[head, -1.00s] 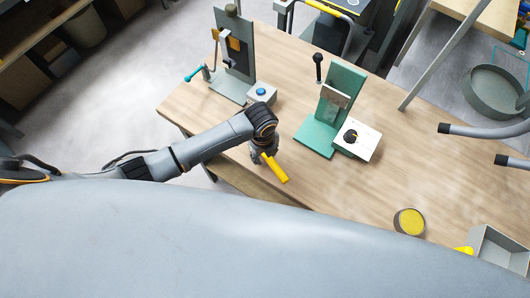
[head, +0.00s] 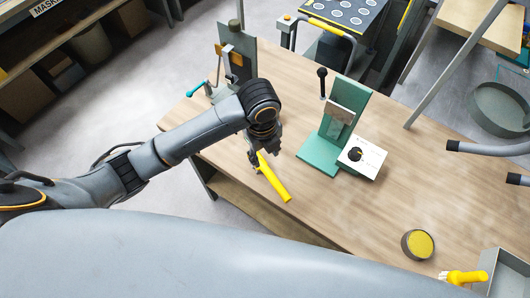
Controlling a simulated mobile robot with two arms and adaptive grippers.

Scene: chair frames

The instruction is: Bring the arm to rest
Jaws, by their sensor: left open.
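My left arm comes in from the left and reaches over the wooden table (head: 330,210). My left gripper (head: 257,165) points down near the table's front edge and is open. A yellow handle-like piece (head: 274,182) shows right at its fingertips and slants down to the right. The fingers partly cover its upper end, so I cannot tell whether they touch it. My right gripper is not in view.
A green fixture (head: 341,125) with a white dial box (head: 362,157) stands right of the gripper. A grey fixture (head: 232,62) stands behind my arm. A round yellow-topped tin (head: 418,244), a yellow-handled item (head: 467,277) and a grey bin (head: 506,272) lie at lower right.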

